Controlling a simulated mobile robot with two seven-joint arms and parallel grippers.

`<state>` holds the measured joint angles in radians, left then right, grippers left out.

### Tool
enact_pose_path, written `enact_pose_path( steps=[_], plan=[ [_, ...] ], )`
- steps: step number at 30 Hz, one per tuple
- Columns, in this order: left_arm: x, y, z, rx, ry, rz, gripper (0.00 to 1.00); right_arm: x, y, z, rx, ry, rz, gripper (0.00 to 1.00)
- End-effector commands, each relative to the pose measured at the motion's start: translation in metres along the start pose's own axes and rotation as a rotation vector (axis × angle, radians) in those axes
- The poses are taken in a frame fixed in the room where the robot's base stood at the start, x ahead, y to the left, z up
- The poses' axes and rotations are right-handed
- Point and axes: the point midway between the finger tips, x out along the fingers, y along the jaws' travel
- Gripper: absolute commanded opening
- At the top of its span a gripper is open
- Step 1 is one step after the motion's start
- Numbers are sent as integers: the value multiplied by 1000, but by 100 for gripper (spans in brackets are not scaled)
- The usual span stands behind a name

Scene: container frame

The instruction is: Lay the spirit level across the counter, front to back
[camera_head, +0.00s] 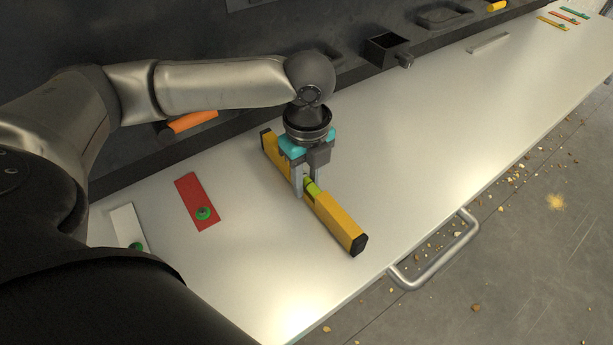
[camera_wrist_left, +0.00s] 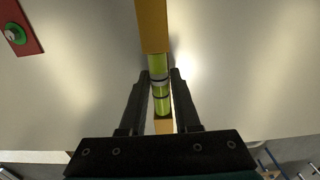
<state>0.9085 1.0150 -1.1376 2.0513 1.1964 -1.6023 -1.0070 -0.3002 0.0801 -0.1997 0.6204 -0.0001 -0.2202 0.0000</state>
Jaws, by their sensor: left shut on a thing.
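The yellow spirit level (camera_head: 336,219) has black end caps and a green vial at its middle. In the head view it runs across the light counter (camera_head: 430,140), from near the dark back edge toward the front edge. My left gripper (camera_head: 305,190) is shut on the spirit level at the vial. In the left wrist view the level (camera_wrist_left: 152,25) passes between the two fingers of the gripper (camera_wrist_left: 160,80). I cannot tell whether the level touches the counter. My right gripper is not in view.
A red plate (camera_head: 194,200) and a white plate (camera_head: 128,227), each with a green knob, lie left of the level. A metal handle (camera_head: 440,255) sticks out from the front edge. A black box (camera_head: 388,50) stands at the back. The counter right of the level is mostly clear.

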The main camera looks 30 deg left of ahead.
Motion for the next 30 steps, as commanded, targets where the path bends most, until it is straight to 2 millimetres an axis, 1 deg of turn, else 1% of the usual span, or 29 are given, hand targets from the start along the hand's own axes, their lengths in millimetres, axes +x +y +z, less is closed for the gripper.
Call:
enact_pose_path(
  steps=[7, 12, 13, 21, 22, 30],
  plan=[
    [5, 0, 0, 1, 1, -1, 0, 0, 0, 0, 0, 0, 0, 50],
    [5, 0, 0, 1, 1, -2, 0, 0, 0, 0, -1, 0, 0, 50],
    [5, 0, 0, 1, 1, -2, 34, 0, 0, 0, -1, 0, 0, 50],
    [5, 0, 0, 0, 1, -1, 64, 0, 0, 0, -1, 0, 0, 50],
    [5, 0, 0, 0, 1, -1, 66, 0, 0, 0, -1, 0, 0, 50],
    [4, 0, 0, 0, 1, 0, 66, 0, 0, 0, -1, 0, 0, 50]
  ],
)
